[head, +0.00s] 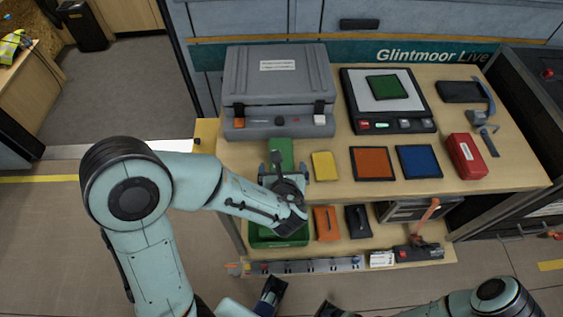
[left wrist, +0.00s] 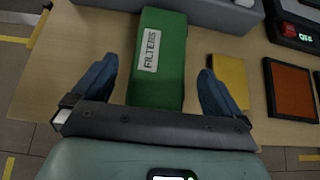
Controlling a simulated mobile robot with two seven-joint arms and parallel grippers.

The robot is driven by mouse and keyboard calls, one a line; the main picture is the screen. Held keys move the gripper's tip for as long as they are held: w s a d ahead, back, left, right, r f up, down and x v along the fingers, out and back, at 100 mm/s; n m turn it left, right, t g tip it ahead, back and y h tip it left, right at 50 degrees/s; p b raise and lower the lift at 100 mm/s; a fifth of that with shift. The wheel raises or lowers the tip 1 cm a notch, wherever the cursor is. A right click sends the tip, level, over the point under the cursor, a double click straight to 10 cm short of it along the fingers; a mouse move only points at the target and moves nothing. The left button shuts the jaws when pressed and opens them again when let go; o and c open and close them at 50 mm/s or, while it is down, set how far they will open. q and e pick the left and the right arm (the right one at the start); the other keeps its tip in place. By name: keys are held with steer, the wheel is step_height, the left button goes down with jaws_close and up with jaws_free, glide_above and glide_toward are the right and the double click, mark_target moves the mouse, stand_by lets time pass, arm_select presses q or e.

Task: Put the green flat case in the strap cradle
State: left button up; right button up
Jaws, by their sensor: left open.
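The green flat case (head: 281,151), labelled FILTERS, lies on the upper bench in front of the grey hard case. It also shows in the left wrist view (left wrist: 164,85), with its near end toward me. My left gripper (head: 284,172) is open, with one blue finger on each side of the case's near end and gaps between fingers and case. A second green square pad (head: 387,87) lies on the black scale. I cannot surely make out the strap cradle. Dark parts at the bottom edge of the head view may be my right gripper; its jaws are unclear.
The grey hard case (head: 278,80) stands behind the green case. A yellow block (head: 324,166), an orange pad (head: 372,163) and a blue pad (head: 419,161) lie to the right. A red box (head: 467,156) is farther right. The lower shelf holds a green crate (head: 261,241).

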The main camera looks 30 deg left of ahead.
mark_target(282, 164)
arm_select(q)
steer(key=x, duration=0.4)
steer(key=shift+w+a+f, duration=0.1)
steer(key=shift+w+a, duration=0.05)
steer(key=c, duration=1.4)
